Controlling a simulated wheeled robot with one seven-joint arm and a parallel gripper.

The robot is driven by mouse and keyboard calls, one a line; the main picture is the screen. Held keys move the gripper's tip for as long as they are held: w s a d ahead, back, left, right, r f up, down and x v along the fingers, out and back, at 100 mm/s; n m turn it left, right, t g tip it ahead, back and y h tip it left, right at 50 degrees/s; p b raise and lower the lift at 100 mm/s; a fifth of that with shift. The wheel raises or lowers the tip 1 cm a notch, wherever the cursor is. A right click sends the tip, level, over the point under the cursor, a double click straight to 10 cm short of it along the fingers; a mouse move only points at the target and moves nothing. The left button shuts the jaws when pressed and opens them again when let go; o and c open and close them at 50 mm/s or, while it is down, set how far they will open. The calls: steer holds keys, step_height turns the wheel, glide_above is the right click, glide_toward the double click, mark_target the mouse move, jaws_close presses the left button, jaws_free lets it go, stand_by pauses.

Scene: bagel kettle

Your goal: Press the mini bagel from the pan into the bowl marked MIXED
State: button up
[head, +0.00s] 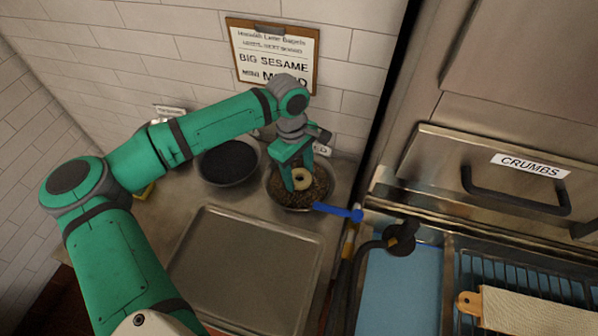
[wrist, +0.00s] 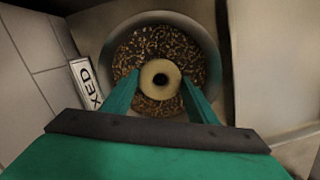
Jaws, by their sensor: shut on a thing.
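The mini bagel (head: 301,179) is a pale ring with a dark hole. It also shows in the wrist view (wrist: 160,79), between the two green fingers. My gripper (head: 297,180) is shut on the bagel, over the bowl marked MIXED (head: 327,179). This metal bowl holds a brown seed mix and shows in the wrist view (wrist: 205,45), with its label ending in "XED" beside it. I cannot tell whether the bagel touches the seeds. An empty rectangular metal pan (head: 245,262) lies on the counter in front of the bowls.
A second bowl (head: 228,163) with dark contents stands left of the MIXED bowl. A sign (head: 273,58) hangs on the tiled wall. A blue-handled tool (head: 340,212) sticks out by the bowl's right front. A drawer marked CRUMBS (head: 500,175) and a blue basin (head: 402,290) lie at right.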

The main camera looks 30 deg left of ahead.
steer(key=shift+f, duration=0.3)
stand_by(0.4)
stand_by(0.7)
step_height(320, 180, up, 10)
stand_by(1.2)
stand_by(0.5)
